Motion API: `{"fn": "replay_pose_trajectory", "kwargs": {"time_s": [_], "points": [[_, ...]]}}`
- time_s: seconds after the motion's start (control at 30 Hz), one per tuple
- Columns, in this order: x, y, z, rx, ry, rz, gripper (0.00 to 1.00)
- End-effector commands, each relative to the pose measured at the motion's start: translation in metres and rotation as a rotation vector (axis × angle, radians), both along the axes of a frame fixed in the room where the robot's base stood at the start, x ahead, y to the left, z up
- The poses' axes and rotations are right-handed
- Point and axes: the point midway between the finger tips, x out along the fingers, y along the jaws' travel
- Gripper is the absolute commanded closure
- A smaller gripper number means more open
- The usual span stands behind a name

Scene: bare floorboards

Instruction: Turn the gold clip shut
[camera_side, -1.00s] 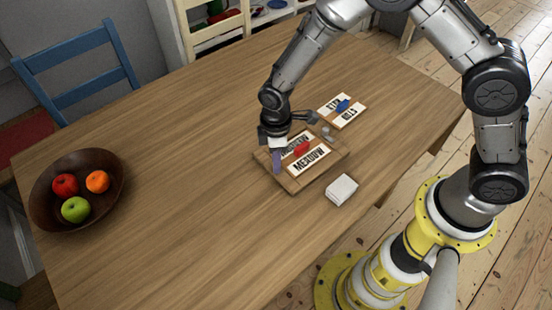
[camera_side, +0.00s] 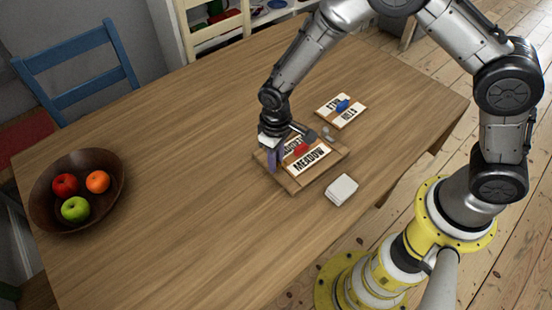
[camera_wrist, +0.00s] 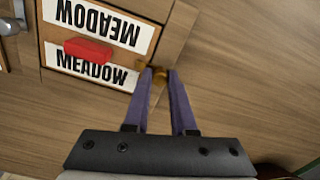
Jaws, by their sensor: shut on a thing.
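The gold clip (camera_wrist: 159,76) sits at the edge of a wooden board (camera_wrist: 180,25) in the wrist view. My gripper (camera_wrist: 160,72) has its two purple fingers on either side of the clip, shut on it. A second gold bit (camera_wrist: 141,64) shows just left of the fingertips. In the side view my gripper (camera_side: 275,168) points down at the left edge of the board (camera_side: 291,187), and hides the clip there. The clip's exact angle is hard to tell.
The board holds MEADOW labels (camera_wrist: 95,67) and a red handle (camera_wrist: 88,50). Beyond it lies another labelled plate with a blue handle (camera_side: 343,105). A white block (camera_side: 341,189) lies to the right. A fruit bowl (camera_side: 112,200) stands far left.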

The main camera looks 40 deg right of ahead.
Motion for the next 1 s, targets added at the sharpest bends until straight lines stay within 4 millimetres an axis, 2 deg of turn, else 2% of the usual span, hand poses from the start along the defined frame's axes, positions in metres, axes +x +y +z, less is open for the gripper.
{"fn": "replay_pose_trajectory", "kwargs": {"time_s": [0.57,0.6,0.73,1.0], "points": [[0.0024,0.0008,0.0021,0.003,-0.007,-0.031,1.0],[0.0024,0.0008,0.0021,0.003,-0.007,-0.031,0.71],[0.0018,0.0006,0.0016,0.002,-0.006,-0.031,0.47],[0.0008,0.0002,0.0006,0.0,-0.002,-0.03,0.46]]}}
